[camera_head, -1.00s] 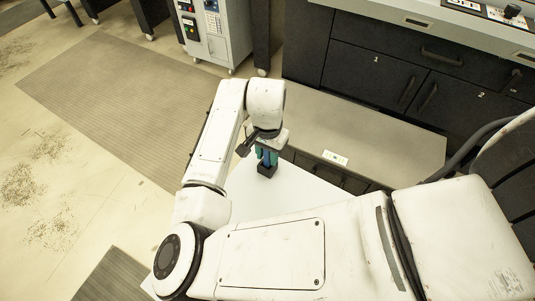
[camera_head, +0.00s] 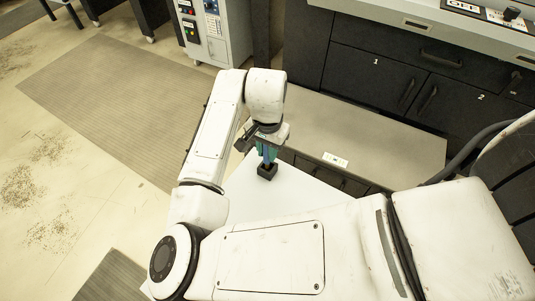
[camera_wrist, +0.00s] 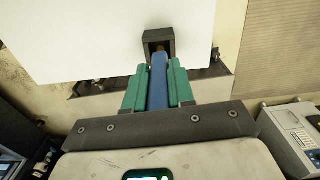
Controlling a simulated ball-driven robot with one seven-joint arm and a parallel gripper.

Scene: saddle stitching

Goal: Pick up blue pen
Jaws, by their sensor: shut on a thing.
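The blue pen (camera_wrist: 158,84) is between the green fingers of my gripper (camera_wrist: 160,66) in the wrist view, and my gripper is shut on it. The pen points toward a small black holder (camera_wrist: 148,36). A brownish tip shows at the holder's opening; I cannot tell how much of it is inside. In the head view, my gripper (camera_head: 266,153) is just above the black holder (camera_head: 267,174), which stands on a white table (camera_head: 255,205). The pen (camera_head: 267,157) shows only as a thin blue strip there, and my arm hides part of the table.
A beige low surface (camera_head: 375,135) with a small white label (camera_head: 335,160) lies behind the table. Dark cabinets (camera_head: 375,65) stand beyond it. A grey machine (camera_head: 215,35) is at the back. The white table around the holder looks clear.

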